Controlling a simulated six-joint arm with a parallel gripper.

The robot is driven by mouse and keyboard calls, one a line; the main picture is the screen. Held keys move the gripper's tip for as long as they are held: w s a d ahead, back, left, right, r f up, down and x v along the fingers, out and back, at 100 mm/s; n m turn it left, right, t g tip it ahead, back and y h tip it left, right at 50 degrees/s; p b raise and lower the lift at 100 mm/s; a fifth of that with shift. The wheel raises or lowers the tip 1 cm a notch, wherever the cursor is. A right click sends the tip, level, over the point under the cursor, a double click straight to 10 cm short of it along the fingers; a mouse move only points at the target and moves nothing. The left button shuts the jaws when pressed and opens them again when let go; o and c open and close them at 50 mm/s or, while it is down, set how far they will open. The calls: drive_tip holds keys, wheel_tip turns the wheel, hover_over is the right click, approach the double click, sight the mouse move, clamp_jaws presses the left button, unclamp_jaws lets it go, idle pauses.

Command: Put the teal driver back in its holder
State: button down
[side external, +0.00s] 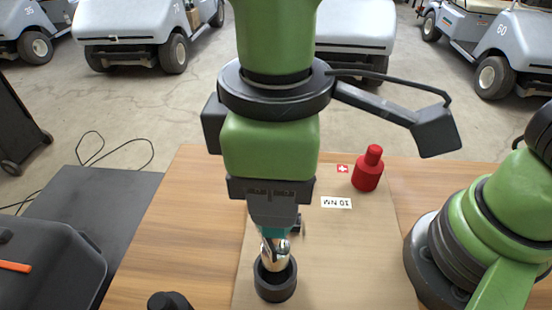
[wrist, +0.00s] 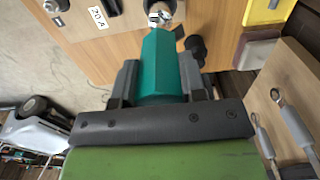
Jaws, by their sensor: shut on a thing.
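The teal driver (wrist: 160,65) has a faceted handle and a metal shaft. It points down from my gripper (side external: 274,222), and only a little teal (side external: 273,233) shows below the jaws in the side view. My gripper is shut on the handle, and the wrist view shows a jaw (wrist: 160,88) on either side of it. A round black cup (side external: 276,289), seemingly the holder, stands on the board under the driver. The metal end overlaps the cup's opening in the side view. I cannot tell how deep it reaches, if at all.
A small black part (side external: 297,224) is partly hidden behind my gripper. A black knob (side external: 169,301) is at the front left. The wooden table (side external: 190,220) is clear at left.

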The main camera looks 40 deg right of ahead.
sight(276, 230)
drive_tip(key=shift+f, duration=3.55)
idle(0.4)
drive_tip(key=c, duration=0.6)
unclamp_jaws()
wheel_tip(276, 230, up, 10)
drive_tip(key=shift+f, duration=0.1)
drive_tip(key=s+d+r+m+t+y, duration=0.1)
drive_tip(key=d+r+m+t, duration=0.2)
drive_tip(key=d+m, duration=0.3)
drive_tip(key=s+d+r+m+t+y, duration=0.1)
drive_tip(key=d+r+m+t, duration=0.3)
drive_tip(key=d, duration=1)
drive_tip(key=s+m, duration=0.1)
drive_tip(key=m, duration=0.2)
drive_tip(key=shift+s+d+r, duration=0.15)
drive_tip(key=shift+d+r, duration=0.05)
drive_tip(key=shift+d, duration=0.1)
